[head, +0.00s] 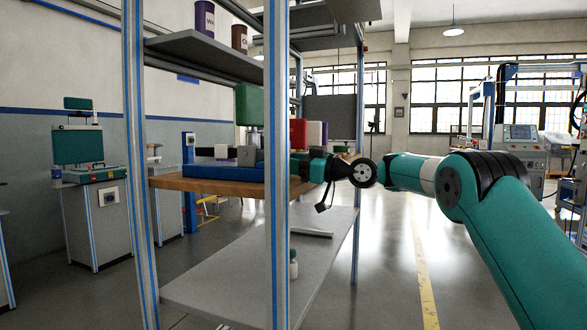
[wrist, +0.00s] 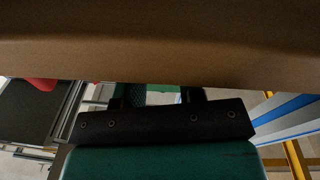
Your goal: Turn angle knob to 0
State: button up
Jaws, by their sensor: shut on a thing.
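A device with a blue base (head: 224,173) and a grey block (head: 249,158) stands on the wooden board (head: 205,187) of the rack in the head view. A green part (head: 249,104) rises above it. My gripper reaches in from the right at this device's height, its end partly behind the front post. In the wrist view my gripper (wrist: 154,96) shows its dark mounting bar and the bases of two fingers. The fingertips run behind a brown surface across the top of the view. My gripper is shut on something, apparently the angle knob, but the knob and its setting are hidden.
The front post (head: 276,230) of the rack stands close to my arm's end. An upper shelf (head: 205,55) holds tins, and a lower grey shelf (head: 240,280) holds a small bottle (head: 293,264). The floor at the right is open.

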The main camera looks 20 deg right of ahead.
dwell(0.4)
jog(key=o, duration=0.9)
jog(key=shift+d, duration=0.1)
jog(key=b+v, duration=0.5)
jog(key=v, duration=1.2)
jog(key=shift+s+d, duration=0.1)
jog(key=shift+s, duration=0.05)
